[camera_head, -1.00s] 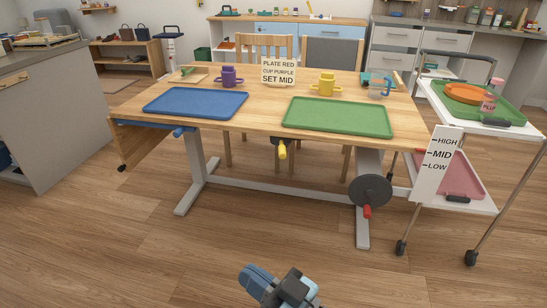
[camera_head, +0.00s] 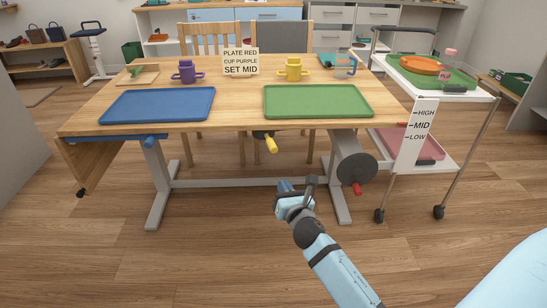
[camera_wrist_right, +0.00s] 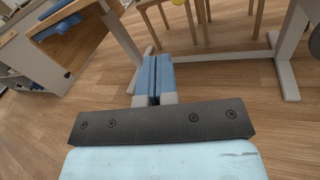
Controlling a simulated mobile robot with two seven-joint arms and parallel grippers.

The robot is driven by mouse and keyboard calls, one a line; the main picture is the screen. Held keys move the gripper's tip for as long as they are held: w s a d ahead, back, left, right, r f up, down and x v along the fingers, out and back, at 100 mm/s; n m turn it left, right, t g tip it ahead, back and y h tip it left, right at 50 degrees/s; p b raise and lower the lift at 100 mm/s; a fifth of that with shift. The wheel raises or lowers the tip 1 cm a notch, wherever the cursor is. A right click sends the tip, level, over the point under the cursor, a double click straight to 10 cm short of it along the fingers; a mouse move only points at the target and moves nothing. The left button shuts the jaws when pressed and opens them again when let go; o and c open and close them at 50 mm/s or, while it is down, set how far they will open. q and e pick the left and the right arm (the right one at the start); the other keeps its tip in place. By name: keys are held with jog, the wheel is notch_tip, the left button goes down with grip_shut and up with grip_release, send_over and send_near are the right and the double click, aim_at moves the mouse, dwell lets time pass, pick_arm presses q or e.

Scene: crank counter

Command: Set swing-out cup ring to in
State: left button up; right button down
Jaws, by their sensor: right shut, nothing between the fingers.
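No ring shape shows clearly, and I cannot tell which fitting is the swing-out cup ring. A blue fitting with a knob (camera_head: 150,141) sits under the table's left front edge, and a yellow handle (camera_head: 271,145) hangs under the middle. My right gripper (camera_head: 297,190) is in front of the table, below its top, apart from both fittings. In the right wrist view its blue fingers (camera_wrist_right: 152,78) are shut together with nothing between them. My left gripper is out of view.
The wooden table (camera_head: 238,112) holds a blue tray (camera_head: 158,104), a green tray (camera_head: 318,102), cups and a sign (camera_head: 240,62). A grey wheel with a red handle (camera_head: 356,169) hangs at its right. A white cart (camera_head: 460,96) stands right. The floor in front is clear.

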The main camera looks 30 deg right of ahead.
aim_at(272, 152)
pick_arm(q)
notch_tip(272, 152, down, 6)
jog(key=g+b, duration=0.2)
jog(key=b, duration=0.2)
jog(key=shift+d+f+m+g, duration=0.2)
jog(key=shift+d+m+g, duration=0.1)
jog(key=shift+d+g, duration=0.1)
pick_arm(e)
jog(key=shift+n+h, duration=0.3)
jog(key=shift+n, duration=0.6)
jog(key=x, duration=0.5)
jog(key=d+x, duration=0.1)
jog(key=x, duration=0.9)
jog(key=shift+s+d+f, duration=0.25)
jog(key=shift+d+f, duration=0.1)
jog(key=shift+d, duration=0.05)
pick_arm(q)
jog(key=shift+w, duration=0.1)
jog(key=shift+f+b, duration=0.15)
jog(key=shift+b, duration=0.25)
pick_arm(e)
jog(key=w, duration=0.2)
jog(key=w+a, duration=0.1)
jog(key=w, duration=0.2)
jog(key=shift+w+a+r, duration=0.1)
jog(key=shift+w+r, duration=0.15)
jog(key=shift+r, duration=0.1)
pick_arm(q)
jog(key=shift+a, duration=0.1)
